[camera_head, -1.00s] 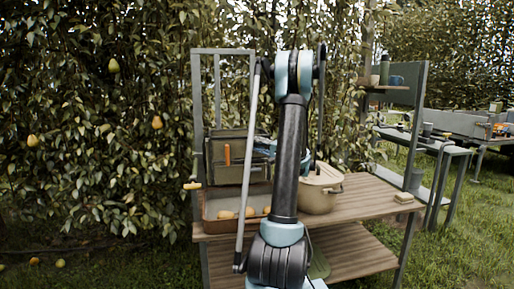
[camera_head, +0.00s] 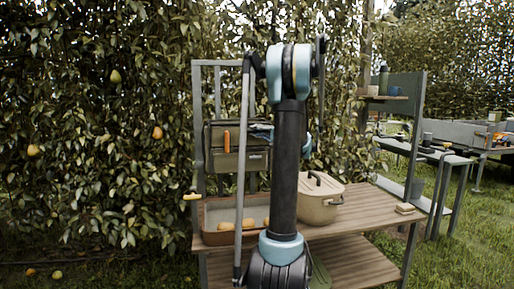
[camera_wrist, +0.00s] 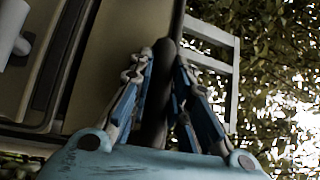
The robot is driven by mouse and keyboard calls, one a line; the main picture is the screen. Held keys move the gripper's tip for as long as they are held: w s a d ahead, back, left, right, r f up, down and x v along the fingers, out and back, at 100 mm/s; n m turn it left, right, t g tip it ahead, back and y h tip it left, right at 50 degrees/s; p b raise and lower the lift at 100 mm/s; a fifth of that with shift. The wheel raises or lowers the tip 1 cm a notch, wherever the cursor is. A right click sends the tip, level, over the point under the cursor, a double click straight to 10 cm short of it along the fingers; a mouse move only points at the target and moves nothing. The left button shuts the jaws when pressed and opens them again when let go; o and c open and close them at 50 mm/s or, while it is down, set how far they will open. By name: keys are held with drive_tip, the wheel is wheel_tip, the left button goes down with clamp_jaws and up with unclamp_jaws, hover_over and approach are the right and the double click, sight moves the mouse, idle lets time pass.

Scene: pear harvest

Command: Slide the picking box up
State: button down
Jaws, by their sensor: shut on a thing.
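The picking box (camera_head: 222,160) is an olive-grey box with an orange tab on its front. It hangs on the grey upright frame above the bench, clear of the tray below. Its right part is hidden behind my arm. My gripper (camera_wrist: 165,70) is shut around a dark bar, seemingly the box's handle, seen between the blue fingers in the wrist view. The box's olive panel (camera_wrist: 105,60) fills the left of that view. In the head view, only a bit of my gripper (camera_head: 262,131) shows at the box's upper right.
A brown tray (camera_head: 216,238) with several pears stands on the wooden bench (camera_head: 360,212) under the box. A beige lidded pot (camera_head: 318,205) stands to the right. The grey frame (camera_head: 197,100) rises behind the box. Pear foliage is close behind and left.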

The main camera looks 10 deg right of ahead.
wheel_tip(320, 180, up, 8)
drive_tip(key=shift+w+r, duration=0.1)
idle(0.4)
drive_tip(key=c, duration=1.6)
unclamp_jaws()
drive_tip(key=shift+o, duration=0.6)
drive_tip(key=shift+d, duration=0.1)
drive_tip(key=v, duration=1.2)
